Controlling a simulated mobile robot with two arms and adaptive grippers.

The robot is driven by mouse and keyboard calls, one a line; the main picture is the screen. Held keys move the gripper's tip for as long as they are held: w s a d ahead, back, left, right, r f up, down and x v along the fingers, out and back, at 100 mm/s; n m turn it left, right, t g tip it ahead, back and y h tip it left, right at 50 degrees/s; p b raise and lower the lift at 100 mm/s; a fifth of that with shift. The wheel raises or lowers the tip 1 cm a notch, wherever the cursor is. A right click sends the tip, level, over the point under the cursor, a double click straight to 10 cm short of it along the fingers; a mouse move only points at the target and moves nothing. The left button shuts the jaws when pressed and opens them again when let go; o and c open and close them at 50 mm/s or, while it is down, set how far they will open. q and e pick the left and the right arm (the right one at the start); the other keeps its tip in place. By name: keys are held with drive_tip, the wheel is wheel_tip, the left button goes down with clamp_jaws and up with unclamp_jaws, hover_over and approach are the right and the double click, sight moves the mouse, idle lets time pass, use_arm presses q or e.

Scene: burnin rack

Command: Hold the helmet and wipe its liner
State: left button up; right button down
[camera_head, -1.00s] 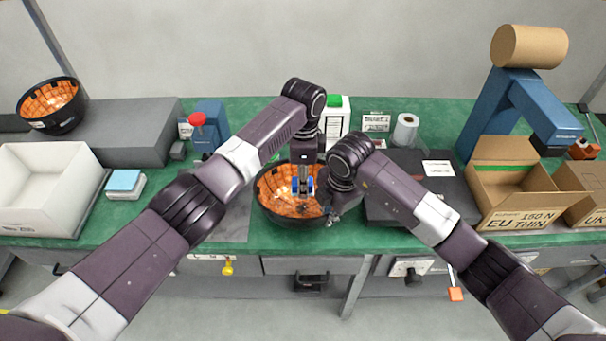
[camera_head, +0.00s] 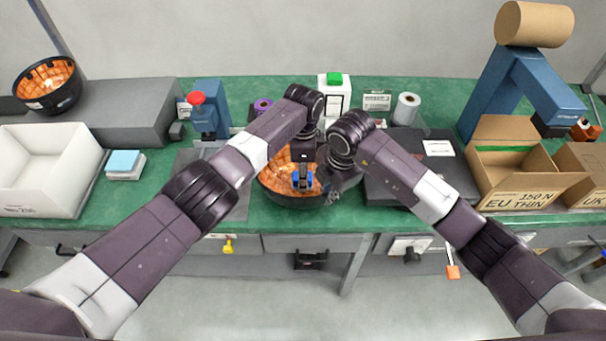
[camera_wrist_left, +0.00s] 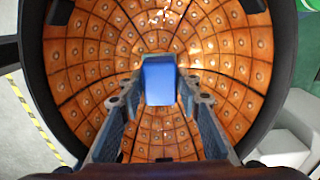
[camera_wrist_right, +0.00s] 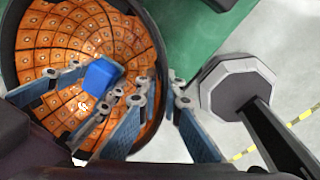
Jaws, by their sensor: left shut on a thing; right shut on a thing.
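The helmet (camera_head: 276,189) is a black bowl, open side up, at the bench's front middle. Its orange gridded liner (camera_wrist_left: 92,45) faces up. My left gripper (camera_head: 303,180) reaches down into it, shut on a blue block (camera_wrist_left: 160,80); the block also shows in the right wrist view (camera_wrist_right: 101,74). The block is over the liner; I cannot tell whether it touches. My right gripper (camera_wrist_right: 158,100) is shut on the helmet's right rim, one finger inside and one outside. In the head view its fingers are partly hidden by its wrist.
A second orange-lined helmet (camera_head: 47,104) sits on a grey block at far left, above a white bin (camera_head: 88,185). A blue press (camera_head: 488,105) and cardboard boxes (camera_head: 525,200) stand right. A green-capped white container (camera_head: 334,106) and roll (camera_head: 407,109) stand behind. Green bench top shows around the helmet.

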use_arm(q)
drive_tip(key=shift+f, duration=1.1)
idle(0.5)
drive_tip(key=shift+a, duration=0.5)
drive_tip(key=shift+d, duration=1)
drive_tip(key=shift+a, duration=1.05)
